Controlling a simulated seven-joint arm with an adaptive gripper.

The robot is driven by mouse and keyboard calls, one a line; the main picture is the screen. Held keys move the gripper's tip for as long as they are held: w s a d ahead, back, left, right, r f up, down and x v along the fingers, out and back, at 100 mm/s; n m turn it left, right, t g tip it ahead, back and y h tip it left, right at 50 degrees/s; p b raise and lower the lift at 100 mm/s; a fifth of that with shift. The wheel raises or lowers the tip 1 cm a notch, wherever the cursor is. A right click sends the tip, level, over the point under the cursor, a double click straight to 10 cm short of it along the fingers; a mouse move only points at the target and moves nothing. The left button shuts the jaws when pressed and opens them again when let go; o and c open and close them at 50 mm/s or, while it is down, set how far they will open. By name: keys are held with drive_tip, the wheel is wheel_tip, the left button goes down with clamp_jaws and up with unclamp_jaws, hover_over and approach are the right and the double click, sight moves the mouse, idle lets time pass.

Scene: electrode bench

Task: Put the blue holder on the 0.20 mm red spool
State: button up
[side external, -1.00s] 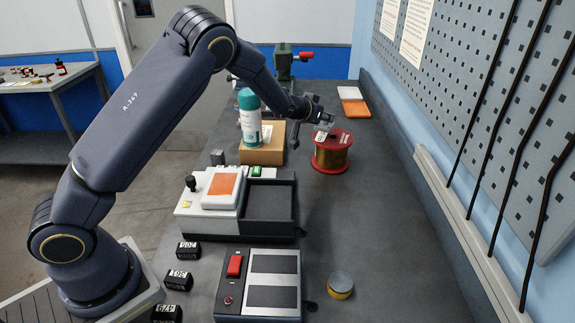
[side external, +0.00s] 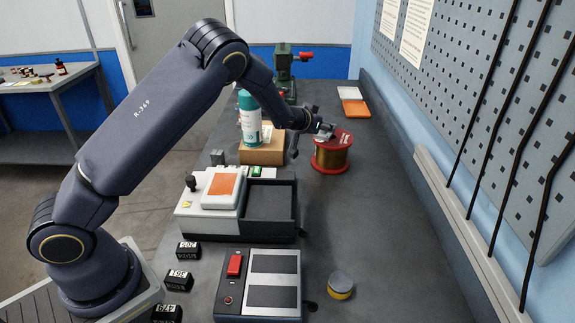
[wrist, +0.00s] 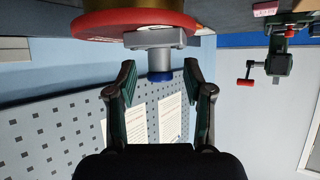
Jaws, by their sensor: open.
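The red spool (side external: 331,158), wound with copper-coloured wire, stands on the bench under my gripper (side external: 322,130) in the side view. The wrist view is upside down, with the spool's red flange (wrist: 95,27) along the top. A holder with a grey block, a grey stem (wrist: 160,58) and a blue end (wrist: 160,76) shows there. Its block appears to rest on the flange. My gripper (wrist: 159,72) is open, one finger on each side of the stem, with gaps visible. In the side view my gripper largely hides the holder. The spool's 0.20 mm marking is unreadable.
A teal-capped bottle (side external: 249,118) stands on a cardboard box (side external: 265,153) left of the spool. A green press (side external: 284,68) is behind. Bench right of the spool is clear up to the pegboard (side external: 500,80).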

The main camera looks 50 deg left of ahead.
drive_tip(key=shift+r, duration=0.2)
drive_tip(key=s+d+r+g, duration=0.1)
drive_tip(key=s+r, duration=0.3)
drive_tip(key=s, duration=0.4)
drive_tip(key=s+d+r+g+h, duration=0.1)
drive_tip(key=s+r, duration=0.3)
drive_tip(key=s, duration=0.5)
drive_tip(key=s+d+r+g, duration=0.1)
drive_tip(key=s+r, duration=0.3)
drive_tip(key=s, duration=0.4)
drive_tip(key=s+d+r+m+g, duration=0.1)
drive_tip(key=s+d, duration=0.1)
drive_tip(key=s, duration=0.7)
drive_tip(key=s+d+g+h, duration=0.1)
drive_tip(key=s+d+g, duration=0.1)
drive_tip(key=s, duration=0.8)
drive_tip(key=shift+r+m, duration=0.4)
